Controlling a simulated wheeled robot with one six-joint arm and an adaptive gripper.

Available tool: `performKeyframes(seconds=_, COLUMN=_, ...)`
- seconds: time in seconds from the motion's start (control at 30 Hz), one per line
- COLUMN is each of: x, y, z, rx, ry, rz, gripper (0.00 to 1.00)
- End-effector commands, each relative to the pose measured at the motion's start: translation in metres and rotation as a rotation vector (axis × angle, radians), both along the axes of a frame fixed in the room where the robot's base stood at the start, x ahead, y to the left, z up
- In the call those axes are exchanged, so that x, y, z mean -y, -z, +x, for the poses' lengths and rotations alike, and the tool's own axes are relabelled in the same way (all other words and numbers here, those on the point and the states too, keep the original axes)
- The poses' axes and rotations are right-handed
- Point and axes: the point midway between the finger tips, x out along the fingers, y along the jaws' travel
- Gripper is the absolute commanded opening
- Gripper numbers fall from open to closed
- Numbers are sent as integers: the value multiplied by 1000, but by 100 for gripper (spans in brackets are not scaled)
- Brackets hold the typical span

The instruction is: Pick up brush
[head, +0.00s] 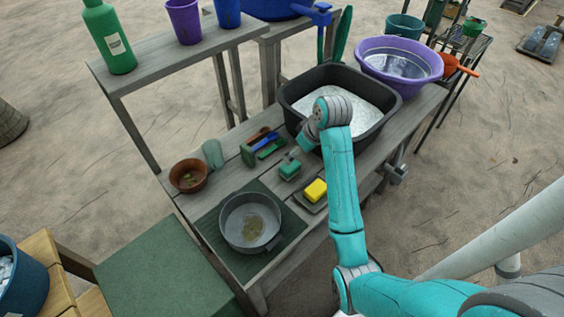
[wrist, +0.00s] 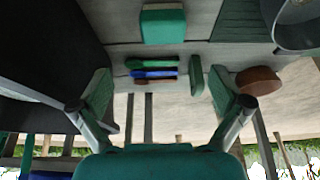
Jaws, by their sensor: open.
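A green block (wrist: 163,24) with a pale edge, probably the brush, lies on the grey wooden counter; in the head view it (head: 289,170) sits left of the yellow sponge. Beside it, slim green, blue and brown handled tools (wrist: 152,70) lie side by side, also showing in the head view (head: 264,141). I cannot tell whether these are brushes too. My gripper (wrist: 161,88) is open and empty, its two fingers wide apart above the counter. In the head view my gripper (head: 308,138) hangs by the black basin's near edge, partly hidden by my wrist.
The black basin (head: 292,98) stands behind my gripper. A yellow sponge (head: 316,190), a metal pan (head: 226,222), a brown pot (head: 182,184) and an upright green item (head: 212,153) are on the counter. A raised shelf (head: 160,62) holds a green bottle (head: 108,40) and cups.

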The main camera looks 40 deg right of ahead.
Motion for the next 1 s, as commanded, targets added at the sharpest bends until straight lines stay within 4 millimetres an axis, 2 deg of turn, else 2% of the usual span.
performKeyframes(seconds=0.3, x=-2, y=40, z=15, rx=-4, ry=-1, rz=2, gripper=100)
performKeyframes(seconds=0.57, x=-2, y=56, z=21, rx=-1, ry=0, rz=1, gripper=100)
performKeyframes(seconds=0.8, x=-6, y=88, z=27, rx=-3, ry=-1, rz=2, gripper=100)
performKeyframes(seconds=1.0, x=-6, y=101, z=34, rx=-1, ry=-1, rz=0, gripper=100)
